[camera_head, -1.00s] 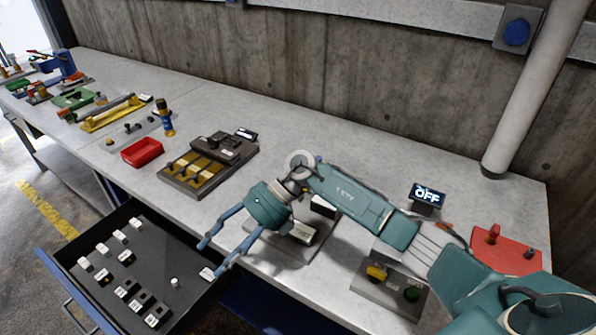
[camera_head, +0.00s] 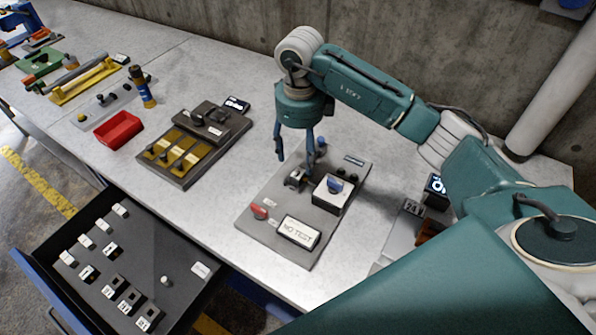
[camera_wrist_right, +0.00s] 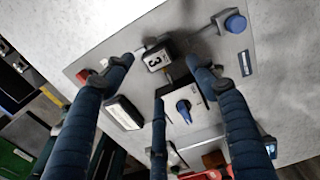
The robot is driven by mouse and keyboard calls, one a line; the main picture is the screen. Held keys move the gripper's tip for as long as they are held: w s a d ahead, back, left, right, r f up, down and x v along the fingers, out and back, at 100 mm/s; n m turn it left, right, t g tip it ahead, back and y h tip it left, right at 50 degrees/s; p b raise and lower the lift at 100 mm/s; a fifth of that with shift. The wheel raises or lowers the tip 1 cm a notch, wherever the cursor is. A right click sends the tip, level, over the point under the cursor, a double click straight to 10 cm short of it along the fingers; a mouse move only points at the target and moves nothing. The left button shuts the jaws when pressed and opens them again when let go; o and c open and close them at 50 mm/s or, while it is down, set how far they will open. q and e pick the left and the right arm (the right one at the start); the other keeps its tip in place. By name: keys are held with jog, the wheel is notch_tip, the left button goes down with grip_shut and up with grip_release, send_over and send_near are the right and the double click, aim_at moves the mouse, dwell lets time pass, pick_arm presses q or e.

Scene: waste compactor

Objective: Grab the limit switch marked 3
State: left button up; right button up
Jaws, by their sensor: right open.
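The limit switch marked 3 (camera_wrist_right: 155,60) is a small dark block with a white "3" label. It sits in a holder on a grey test board (camera_head: 265,230). My left gripper is not in view.
The board carries a "NO TEST" display (camera_head: 299,232), a blue knob (camera_head: 336,185), a blue button (camera_wrist_right: 236,23) and a red lever (camera_head: 259,211). An open drawer (camera_head: 170,252) at the lower left holds several labelled switches. A yellow-slotted tray (camera_head: 180,158) and red bin (camera_head: 117,130) lie left.

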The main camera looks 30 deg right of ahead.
aim_at(297, 172)
jog(key=shift+s+f, duration=0.1)
jog(key=shift+f, duration=0.5)
jog(key=f+p, duration=0.2)
jog(key=f, duration=0.1)
jog(key=f+p, duration=0.1)
jog(key=shift+w+a+f, duration=0.3)
jog(key=shift+f, duration=0.35)
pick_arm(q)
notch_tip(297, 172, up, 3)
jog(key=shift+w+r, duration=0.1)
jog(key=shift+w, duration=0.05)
pick_arm(e)
jog(key=shift+c, duration=0.5)
jog(key=c, duration=0.4)
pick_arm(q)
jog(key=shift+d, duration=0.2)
pick_arm(e)
jog(key=c, duration=1)
